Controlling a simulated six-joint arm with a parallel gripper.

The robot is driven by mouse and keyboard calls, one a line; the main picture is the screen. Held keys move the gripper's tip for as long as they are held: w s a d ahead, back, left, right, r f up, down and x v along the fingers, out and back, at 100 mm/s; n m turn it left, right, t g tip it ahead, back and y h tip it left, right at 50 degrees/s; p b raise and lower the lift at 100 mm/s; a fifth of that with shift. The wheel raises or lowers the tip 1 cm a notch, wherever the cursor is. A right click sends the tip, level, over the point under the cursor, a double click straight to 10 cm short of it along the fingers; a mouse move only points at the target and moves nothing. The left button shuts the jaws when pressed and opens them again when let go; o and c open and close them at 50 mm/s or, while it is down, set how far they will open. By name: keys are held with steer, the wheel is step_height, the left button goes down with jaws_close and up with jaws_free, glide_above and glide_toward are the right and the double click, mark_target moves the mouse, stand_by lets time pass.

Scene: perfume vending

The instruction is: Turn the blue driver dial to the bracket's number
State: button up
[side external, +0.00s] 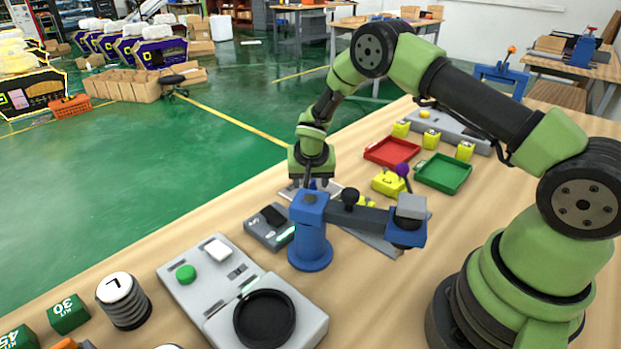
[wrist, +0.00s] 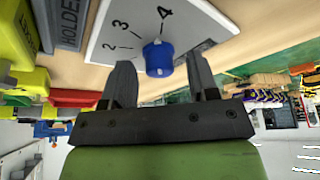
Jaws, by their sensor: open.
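The blue driver dial (wrist: 158,60) sits on a pale plate (wrist: 115,25) marked with 2, 3 and 4 in the wrist view. The 4 is at the upper right of the dial, with 2 and 3 to its left. Which number the dial points to is not clear. My gripper (wrist: 159,70) is open, with one finger on each side of the dial; whether they touch it is unclear. In the side external view, my gripper (side external: 311,181) is low over the table, partly behind a blue post (side external: 311,232).
The blue post carries a dark arm close to my gripper. A yellow block (side external: 388,184), a red tray (side external: 393,151) and a green tray (side external: 443,173) lie beyond. A grey panel (side external: 205,275) with a green button is at the front. A grey HOLDER label (wrist: 68,28) shows in the wrist view.

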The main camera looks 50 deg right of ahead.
steer(key=shift+f, duration=0.1)
steer(key=c, duration=0.9)
steer(key=shift+o, duration=0.2)
steer(key=shift+n, duration=0.3)
steer(key=shift+d+n+t+y, duration=0.1)
steer(key=shift+n+t+y, duration=0.25)
steer(key=shift+n, duration=0.7)
steer(key=shift+n+t+y, duration=0.15)
steer(key=shift+n+y, duration=0.3)
steer(key=shift+n, duration=1.1)
steer(key=o, duration=0.9)
steer(key=shift+c, duration=0.2)
